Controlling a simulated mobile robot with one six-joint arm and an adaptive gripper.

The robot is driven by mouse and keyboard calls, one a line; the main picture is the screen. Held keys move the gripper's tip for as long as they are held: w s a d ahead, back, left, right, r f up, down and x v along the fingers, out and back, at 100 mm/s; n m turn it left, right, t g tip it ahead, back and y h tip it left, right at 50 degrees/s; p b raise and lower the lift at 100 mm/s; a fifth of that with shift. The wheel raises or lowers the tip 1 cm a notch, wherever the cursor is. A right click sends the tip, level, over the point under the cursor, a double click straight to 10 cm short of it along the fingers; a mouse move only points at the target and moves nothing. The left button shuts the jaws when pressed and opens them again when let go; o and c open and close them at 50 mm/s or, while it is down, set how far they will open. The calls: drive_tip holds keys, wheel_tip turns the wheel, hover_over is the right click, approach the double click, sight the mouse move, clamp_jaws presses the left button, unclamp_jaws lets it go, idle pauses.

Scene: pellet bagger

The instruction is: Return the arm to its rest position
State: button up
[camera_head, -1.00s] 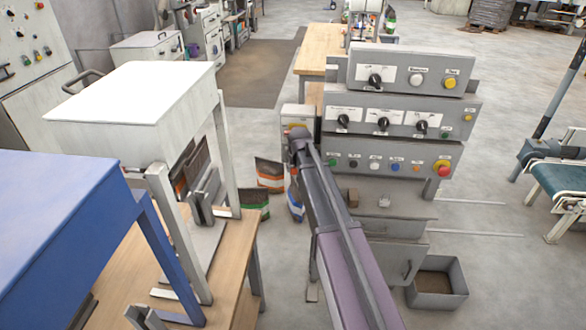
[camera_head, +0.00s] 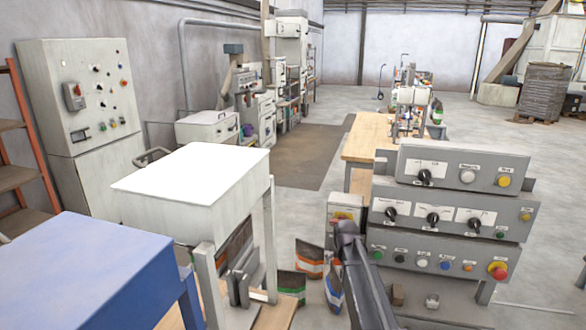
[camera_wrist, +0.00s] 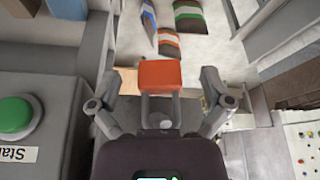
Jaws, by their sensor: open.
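My gripper (camera_wrist: 160,105) shows in the wrist view with its two fingers spread apart and nothing between them. An orange-red block on a grey bracket (camera_wrist: 160,74) shows beyond the fingers; I cannot tell whether anything touches it. A large green button (camera_wrist: 15,114) on a grey panel is at the left of that view. In the head view my arm (camera_head: 362,275) reaches up from the bottom edge, its far end beside the grey control panels (camera_head: 440,255). The gripper's fingers are hidden there.
Several bags (camera_head: 309,259) stand on the floor left of my arm. A white-topped machine (camera_head: 195,180) and a blue-topped one (camera_head: 80,270) are close at left. A wooden table (camera_head: 368,135) stands behind the panels. Open floor (camera_head: 545,130) lies at right.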

drive_tip(key=s+a+f+g, duration=0.1)
drive_tip(key=s+g, duration=0.3)
drive_tip(key=s, duration=2.5)
drive_tip(key=shift+s+a+f+n, duration=0.15)
drive_tip(key=shift+s+a+n, duration=0.05)
drive_tip(key=shift+a+n, duration=0.1)
drive_tip(key=c, duration=0.6)
drive_tip(key=shift+d, duration=0.1)
